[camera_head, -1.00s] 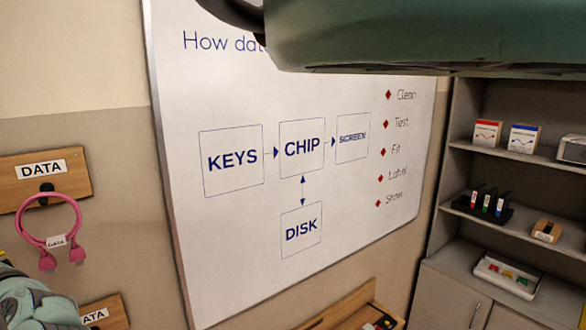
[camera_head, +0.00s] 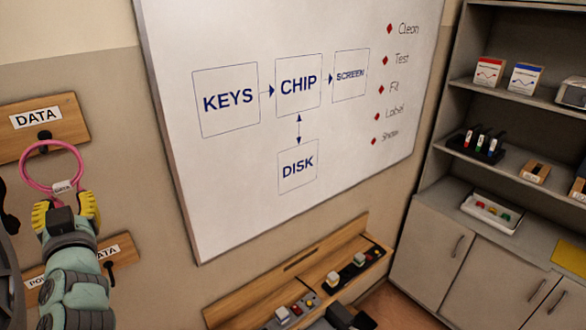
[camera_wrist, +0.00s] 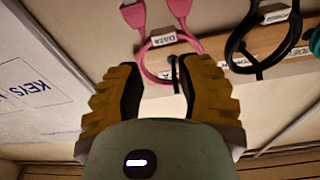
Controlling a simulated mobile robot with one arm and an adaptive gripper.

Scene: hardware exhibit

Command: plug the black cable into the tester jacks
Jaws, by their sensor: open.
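My gripper (camera_head: 65,208) is at the left of the head view, below the DATA board. Its yellow fingers are open and empty in the wrist view (camera_wrist: 157,80). A pink cable (camera_head: 32,165) labelled DATA hangs straight ahead of the fingers, and its loop (camera_wrist: 146,58) shows between them. The black cable is to the right of the fingers and apart from them. I cannot make out the tester jacks.
A green cable (camera_wrist: 314,42) hangs past the black one. A lower board (camera_head: 122,252) with a peg is close to my arm. A whiteboard (camera_head: 240,170) fills the wall. A wooden bench unit (camera_head: 235,312) with small devices stands below it; shelves (camera_head: 455,200) stand right.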

